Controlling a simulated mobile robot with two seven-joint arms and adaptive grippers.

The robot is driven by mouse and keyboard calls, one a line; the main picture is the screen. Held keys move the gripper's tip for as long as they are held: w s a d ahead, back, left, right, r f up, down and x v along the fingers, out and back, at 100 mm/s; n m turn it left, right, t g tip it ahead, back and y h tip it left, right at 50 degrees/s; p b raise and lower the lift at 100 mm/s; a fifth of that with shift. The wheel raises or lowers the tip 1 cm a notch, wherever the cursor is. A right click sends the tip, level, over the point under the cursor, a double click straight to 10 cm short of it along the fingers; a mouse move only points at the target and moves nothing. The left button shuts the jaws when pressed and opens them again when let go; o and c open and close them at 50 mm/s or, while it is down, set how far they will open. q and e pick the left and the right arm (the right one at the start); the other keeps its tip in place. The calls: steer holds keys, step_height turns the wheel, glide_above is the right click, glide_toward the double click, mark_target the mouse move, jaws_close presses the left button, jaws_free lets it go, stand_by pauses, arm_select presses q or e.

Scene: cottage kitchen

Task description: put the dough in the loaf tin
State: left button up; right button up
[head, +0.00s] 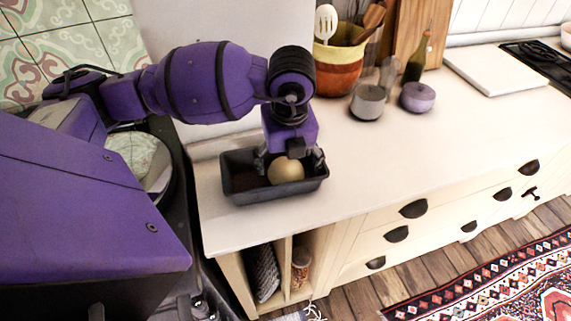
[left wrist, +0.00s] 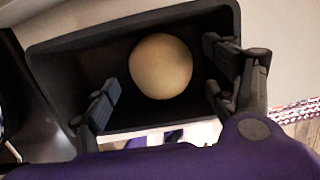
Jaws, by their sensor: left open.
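The dough (head: 286,169) is a smooth, pale tan ball. It lies inside the dark loaf tin (head: 240,194), right of the tin's middle, on the counter near its left end. My left gripper (head: 291,160) points down into the tin over the dough. In the left wrist view the dough (left wrist: 161,66) rests within the walls of the tin (left wrist: 50,50). The fingers of my left gripper (left wrist: 165,85) are spread, one on each side of the dough, with visible gaps to it. My right gripper is in neither view.
An orange and yellow utensil pot (head: 338,68) stands behind the tin. A white board (head: 495,69) lies farther right. The counter right of the tin is clear.

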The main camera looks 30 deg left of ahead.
mark_target(288, 172)
arm_select(q)
step_height(288, 172, up, 10)
steer(key=s+d, duration=0.1)
steer(key=shift+r, duration=0.25)
steer(key=shift+s, duration=0.1)
